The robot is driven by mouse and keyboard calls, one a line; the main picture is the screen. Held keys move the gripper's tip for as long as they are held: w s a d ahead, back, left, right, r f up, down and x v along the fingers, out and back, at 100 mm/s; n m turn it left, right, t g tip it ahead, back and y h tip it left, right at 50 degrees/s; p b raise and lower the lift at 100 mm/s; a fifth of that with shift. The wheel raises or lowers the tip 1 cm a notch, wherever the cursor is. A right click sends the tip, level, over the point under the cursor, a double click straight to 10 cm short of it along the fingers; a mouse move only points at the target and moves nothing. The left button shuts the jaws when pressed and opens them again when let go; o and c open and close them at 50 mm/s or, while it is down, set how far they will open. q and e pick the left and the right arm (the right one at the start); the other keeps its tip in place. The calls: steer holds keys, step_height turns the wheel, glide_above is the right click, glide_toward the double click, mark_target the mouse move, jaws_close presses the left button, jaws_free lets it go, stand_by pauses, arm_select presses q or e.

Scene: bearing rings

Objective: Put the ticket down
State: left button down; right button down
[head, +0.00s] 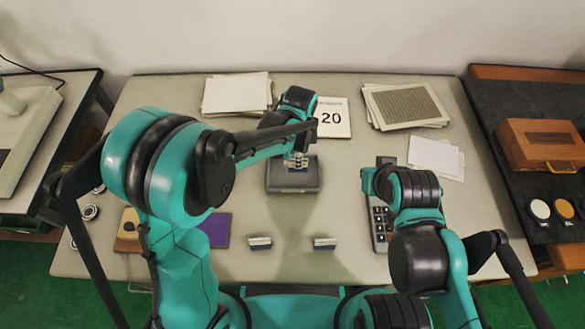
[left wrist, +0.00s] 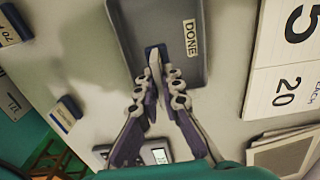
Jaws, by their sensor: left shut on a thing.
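The grey tray (head: 272,186) stands in the middle of the table. In the left wrist view, the tray (left wrist: 128,22) carries a DONE label (left wrist: 191,40) along one side. My left gripper (head: 298,162) is over the tray. In the left wrist view its fingertips (left wrist: 156,66) are shut on a small blue ticket (left wrist: 150,50), mostly hidden by the fingers. I cannot tell whether the ticket touches the tray floor. Two more blue and white tickets (head: 260,243) (head: 325,243) stand at the table's front.
A calculator (head: 380,225) lies right of the tray, partly under my right arm. Paper stacks (head: 236,93) (head: 405,105) lie at the back. A purple pad (head: 216,229) is at front left.

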mark_target(293, 167)
arm_select(q)
steer(key=shift+w+a+f, duration=0.45)
steer(key=shift+a+f, duration=0.1)
steer(key=shift+a, duration=0.15)
steer(key=shift+f+b, duration=1.05)
steer(key=shift+f, duration=0.9)
steer(key=shift+f, duration=0.1)
steer(key=c, duration=1.7)
jaws_free()
step_height(293, 167, up, 12)
steer(key=p, duration=0.4)
steer(key=shift+r, duration=0.2)
